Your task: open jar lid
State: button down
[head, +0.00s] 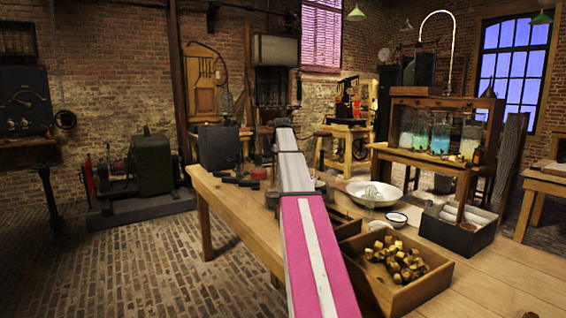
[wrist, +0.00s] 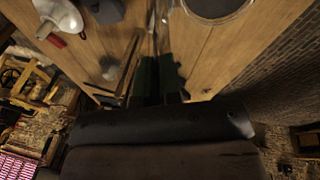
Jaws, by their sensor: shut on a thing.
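My gripper (wrist: 158,78) shows in the wrist view as dark, shadowed fingers over the wooden table. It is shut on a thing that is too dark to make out. In the head view my arm reaches over the table, and its far end is too small to read. Glass jars (head: 440,134) with bluish and pale contents stand in a wooden rack (head: 430,157) at the back right, apart from the table. A round, dark-topped thing (wrist: 214,7) is cut off at the top of the wrist view. I cannot tell whether it is a jar. No lid can be clearly picked out.
On the wooden table (head: 510,272) stand a white bowl (head: 366,198), a smaller bowl (head: 397,219), a dark box with pale rolls (head: 455,237) and a wooden tray (head: 420,293) of brass-coloured pieces. A dark block (head: 219,147) stands at the far end.

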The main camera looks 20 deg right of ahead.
jog(key=c, duration=1.3)
grip_release()
jog(key=v, duration=1)
jog(key=shift+r, duration=0.35)
jog(key=shift+s, duration=0.1)
